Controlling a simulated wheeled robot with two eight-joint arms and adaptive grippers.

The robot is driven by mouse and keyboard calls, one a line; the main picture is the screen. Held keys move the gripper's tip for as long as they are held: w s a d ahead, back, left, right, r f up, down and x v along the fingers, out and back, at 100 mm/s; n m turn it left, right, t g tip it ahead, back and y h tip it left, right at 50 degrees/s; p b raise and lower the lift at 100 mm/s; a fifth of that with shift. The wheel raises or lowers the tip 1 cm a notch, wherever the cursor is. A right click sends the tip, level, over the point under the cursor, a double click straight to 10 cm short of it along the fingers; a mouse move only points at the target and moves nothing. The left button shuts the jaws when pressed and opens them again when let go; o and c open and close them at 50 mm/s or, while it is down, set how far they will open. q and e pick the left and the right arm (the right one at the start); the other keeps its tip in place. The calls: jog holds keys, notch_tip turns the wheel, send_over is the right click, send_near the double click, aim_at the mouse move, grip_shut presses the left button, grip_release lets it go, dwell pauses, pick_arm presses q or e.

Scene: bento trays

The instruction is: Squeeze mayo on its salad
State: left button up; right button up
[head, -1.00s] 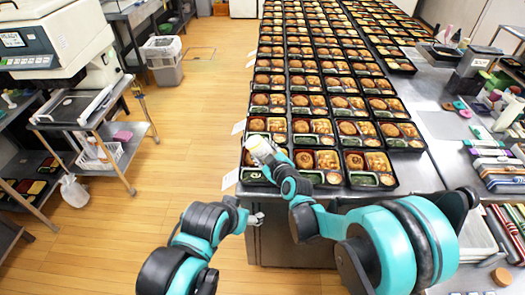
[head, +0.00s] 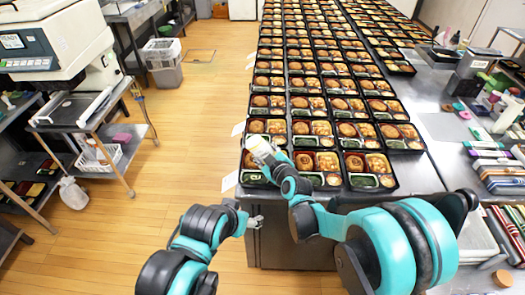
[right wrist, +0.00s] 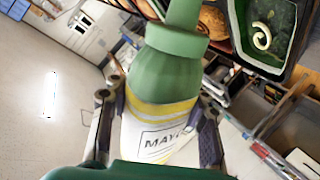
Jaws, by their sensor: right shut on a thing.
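The mayo bottle (head: 259,147) is white in the head view. In the right wrist view it (right wrist: 165,148) shows a "MAYO" label, yellow bands and a green nozzle pointing to the top of the picture. My right gripper (head: 266,154) is shut on the bottle and holds it over the front-left bento tray (head: 243,178). A cream-coloured curl (right wrist: 262,38) lies on green salad (right wrist: 277,22) in a dark compartment, right of the nozzle. My left gripper (head: 256,220) is low beside the table's front corner, apart from the trays; its fingers are too small to judge.
Several rows of filled bento trays cover the steel table (head: 432,175). A paper slip (head: 230,181) sticks out at the table's left edge. The wooden floor (head: 185,150) to the left is open, with a machine stand (head: 75,108) beyond it.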

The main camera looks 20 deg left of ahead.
jog(key=shift+s, duration=0.15)
jog(key=shift+s+d, duration=0.2)
jog(key=shift+s, duration=0.45)
jog(key=o, duration=0.5)
jog(key=shift+o, duration=0.5)
jog(key=shift+o, duration=0.3)
notch_tip(320, 180, up, 7)
jog(key=p, duration=0.4)
jog(key=shift+r+p, duration=0.1)
jog(key=shift+p, duration=0.25)
